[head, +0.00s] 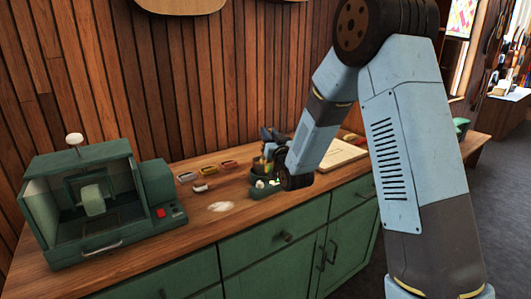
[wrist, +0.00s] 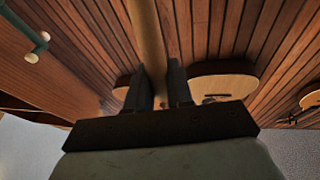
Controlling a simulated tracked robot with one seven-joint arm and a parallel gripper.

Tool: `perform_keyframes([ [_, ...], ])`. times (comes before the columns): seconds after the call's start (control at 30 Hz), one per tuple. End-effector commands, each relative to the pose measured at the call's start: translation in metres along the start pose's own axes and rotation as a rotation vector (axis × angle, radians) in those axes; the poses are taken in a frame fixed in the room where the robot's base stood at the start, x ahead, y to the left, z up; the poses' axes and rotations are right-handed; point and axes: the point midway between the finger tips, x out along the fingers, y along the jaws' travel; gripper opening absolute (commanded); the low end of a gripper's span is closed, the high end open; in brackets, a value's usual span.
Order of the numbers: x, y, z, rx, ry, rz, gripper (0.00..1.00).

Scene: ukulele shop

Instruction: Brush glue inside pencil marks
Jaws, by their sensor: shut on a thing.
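My gripper (wrist: 160,80) is shut on a tan, round wooden handle (wrist: 147,32) that runs up out of the wrist view. Its far end is out of that view, so I cannot see bristles or glue on it. In the head view my gripper is mostly hidden by the wrist, low over the counter by a dark green holder (head: 262,191) with small items in it. A pale flat board (head: 345,153) lies on the counter to the right, partly behind my arm. I cannot make out pencil marks or glue on it.
A green machine (head: 90,208) with a red button stands at the counter's left. Small coloured trays (head: 228,166) sit near the wall. A whitish patch (head: 220,207) lies on the wooden counter (head: 165,235). Free room lies around that patch. Ukulele bodies (wrist: 222,82) hang on the wall.

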Motion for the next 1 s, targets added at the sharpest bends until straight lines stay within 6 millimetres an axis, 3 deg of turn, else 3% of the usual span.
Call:
perform_keyframes([
  [1.0, 0.019, -0.005, -0.062, 0.0, 0.001, -0.001, 0.0],
])
